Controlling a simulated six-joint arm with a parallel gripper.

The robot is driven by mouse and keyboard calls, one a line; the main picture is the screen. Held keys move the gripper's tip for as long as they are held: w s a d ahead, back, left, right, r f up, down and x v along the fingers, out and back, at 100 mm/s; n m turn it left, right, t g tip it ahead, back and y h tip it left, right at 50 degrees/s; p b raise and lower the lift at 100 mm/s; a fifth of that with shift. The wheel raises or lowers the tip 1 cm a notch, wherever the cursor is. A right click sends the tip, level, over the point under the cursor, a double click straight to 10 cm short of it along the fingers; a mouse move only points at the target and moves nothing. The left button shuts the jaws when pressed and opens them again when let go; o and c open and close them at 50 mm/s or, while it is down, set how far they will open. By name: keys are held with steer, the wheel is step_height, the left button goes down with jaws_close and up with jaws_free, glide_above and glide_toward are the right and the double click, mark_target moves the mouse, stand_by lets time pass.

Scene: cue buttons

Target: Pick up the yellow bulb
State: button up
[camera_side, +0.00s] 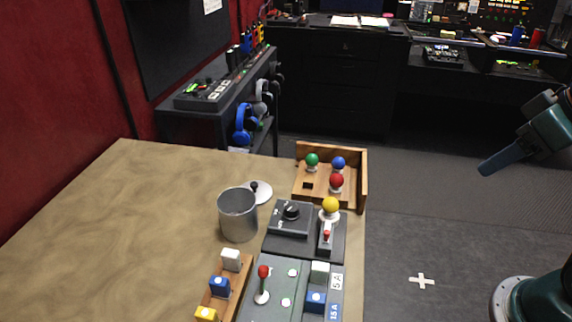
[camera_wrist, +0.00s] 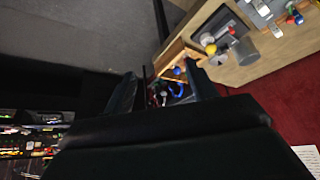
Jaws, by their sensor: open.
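The yellow bulb (camera_side: 330,205) stands upright at the back right of the dark console, just behind a small red-tipped lever (camera_side: 326,236). In the wrist view a small yellow spot (camera_wrist: 211,49) is probably the same bulb. My gripper (camera_wrist: 163,88) shows in the wrist view as two dark, separated fingers with nothing held between them. In the side view part of my arm's end (camera_side: 490,167) reaches in from the right edge, well right of the table and far from the bulb.
A wooden tray (camera_side: 362,182) with green (camera_side: 312,160), blue (camera_side: 338,163) and red (camera_side: 336,181) bulbs sits behind the console. The table's left side is clear.

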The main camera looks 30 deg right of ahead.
steer(key=w+a+m+g+y, duration=0.25)
steer(key=w+a+m, duration=0.25)
steer(key=w+m, duration=0.45)
steer(key=m+g+y, duration=0.2)
steer(key=m, duration=0.4)
glide_toward(334, 198)
steer(key=v, duration=0.3)
steer(key=shift+d+r, duration=0.2)
steer(key=shift+d, duration=0.05)
steer(key=shift+x, duration=4.25)
steer(key=shift+a, duration=0.1)
steer(key=shift+n, duration=0.25)
steer(key=shift+x, duration=2.6)
steer(key=shift+s, duration=0.1)
steer(key=shift+c, duration=0.5)
steer(key=c, duration=1)
